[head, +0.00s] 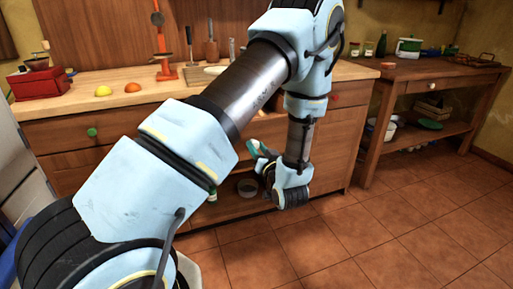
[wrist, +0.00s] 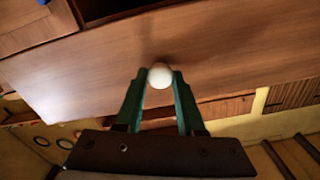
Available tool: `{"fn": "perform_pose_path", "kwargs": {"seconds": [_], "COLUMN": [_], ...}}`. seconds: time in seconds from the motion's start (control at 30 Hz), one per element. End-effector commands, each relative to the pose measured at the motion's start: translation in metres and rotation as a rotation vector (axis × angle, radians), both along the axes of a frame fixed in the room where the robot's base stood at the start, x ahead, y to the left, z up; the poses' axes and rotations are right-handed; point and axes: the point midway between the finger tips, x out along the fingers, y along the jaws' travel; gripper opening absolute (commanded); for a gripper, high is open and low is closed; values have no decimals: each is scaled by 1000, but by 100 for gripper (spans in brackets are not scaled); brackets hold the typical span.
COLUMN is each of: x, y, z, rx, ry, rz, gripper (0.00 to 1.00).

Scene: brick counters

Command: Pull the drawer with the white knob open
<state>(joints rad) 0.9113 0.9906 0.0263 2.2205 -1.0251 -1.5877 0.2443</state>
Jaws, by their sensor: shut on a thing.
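The white knob (wrist: 160,75) is a round ball on a broad brown wooden drawer front (wrist: 90,80) in the wrist view. My gripper (wrist: 160,84) has its two green fingers on either side of the knob, shut on it. In the head view my gripper (head: 258,150) is low in front of the middle of the wooden counter, partly behind my arm. The knob it holds is hidden there.
The counter also has a green knob (head: 92,132) at left and a red knob (head: 335,98) at right. A side table (head: 400,72) at right has a drawer with a pale knob (head: 432,86). The tiled floor in front is clear.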

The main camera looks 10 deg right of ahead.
Motion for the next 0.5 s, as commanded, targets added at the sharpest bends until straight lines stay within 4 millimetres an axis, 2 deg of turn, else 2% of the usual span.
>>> {"fn": "perform_pose_path", "kwargs": {"seconds": [0.07,0.1,0.37,0.5], "x": [0,0,0,0], "y": [-1,-1,0,0], "z": [1,1,0,0], "rx": [-1,-2,-1,-1], "ry": [-1,-1,-1,0], "rz": [0,0,0,0], "gripper": [0,39,68,68]}}
